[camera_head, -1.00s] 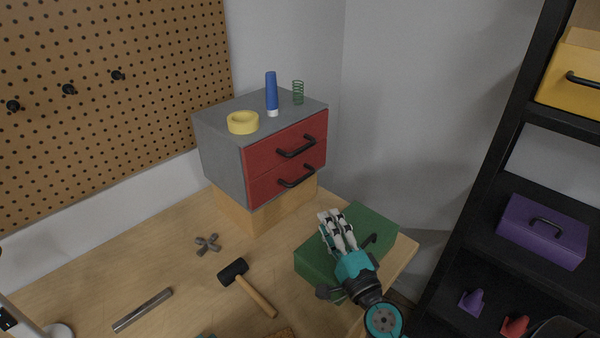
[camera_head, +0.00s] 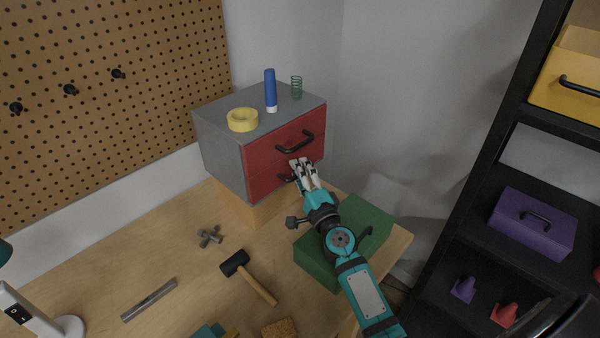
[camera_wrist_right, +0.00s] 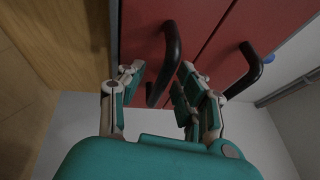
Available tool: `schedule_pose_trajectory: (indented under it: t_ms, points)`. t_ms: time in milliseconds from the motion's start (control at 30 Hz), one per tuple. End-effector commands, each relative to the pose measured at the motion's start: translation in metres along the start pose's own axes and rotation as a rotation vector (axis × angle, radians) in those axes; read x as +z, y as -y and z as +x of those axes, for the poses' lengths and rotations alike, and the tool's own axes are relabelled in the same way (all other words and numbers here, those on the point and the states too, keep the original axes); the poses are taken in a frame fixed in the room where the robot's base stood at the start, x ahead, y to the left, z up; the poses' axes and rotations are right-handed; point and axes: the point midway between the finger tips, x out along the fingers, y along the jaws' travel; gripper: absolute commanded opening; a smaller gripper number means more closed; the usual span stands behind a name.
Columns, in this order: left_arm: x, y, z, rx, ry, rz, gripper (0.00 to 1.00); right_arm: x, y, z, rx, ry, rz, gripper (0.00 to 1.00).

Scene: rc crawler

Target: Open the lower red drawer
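A grey cabinet (camera_head: 222,160) with two red drawers stands on a wooden block at the back of the workbench. The upper red drawer (camera_head: 262,152) and the lower red drawer (camera_head: 262,185) look shut in the head view. My right gripper (camera_head: 303,168) is in front of the lower drawer and hides part of its front and handle. In the right wrist view my right gripper (camera_wrist_right: 160,88) is open, its fingers either side of the lower drawer's black handle (camera_wrist_right: 172,55). Contact with the handle cannot be told. The upper handle (camera_wrist_right: 252,68) is outside the fingers. My left gripper is not in view.
A yellow tape roll (camera_head: 242,120), blue tube (camera_head: 270,90) and green spring (camera_head: 296,87) stand on the cabinet. A green box (camera_head: 318,268) lies below my right arm. A mallet (camera_head: 248,276) lies on the bench. A black shelf (camera_head: 490,180) stands at right.

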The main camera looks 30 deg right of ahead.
Motion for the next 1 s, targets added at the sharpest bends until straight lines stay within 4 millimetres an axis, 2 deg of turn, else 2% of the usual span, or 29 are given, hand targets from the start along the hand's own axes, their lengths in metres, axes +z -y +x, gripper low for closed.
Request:
schedule_pose_trajectory:
  t_ms: [133, 400, 867, 1000]
  points:
    - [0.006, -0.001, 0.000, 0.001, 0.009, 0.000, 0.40, 0.000, 0.000, 0.000, 0.000, 0.000, 0.000, 0.33]
    - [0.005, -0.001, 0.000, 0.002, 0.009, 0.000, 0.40, 0.000, 0.000, 0.000, 0.000, 0.000, 0.000, 0.00]
    - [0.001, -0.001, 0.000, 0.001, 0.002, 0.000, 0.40, 0.000, -0.002, -0.002, 0.003, 0.001, 0.002, 0.00]
    - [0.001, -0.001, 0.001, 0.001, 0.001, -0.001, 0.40, -0.007, -0.001, -0.017, 0.006, 0.000, 0.002, 0.00]
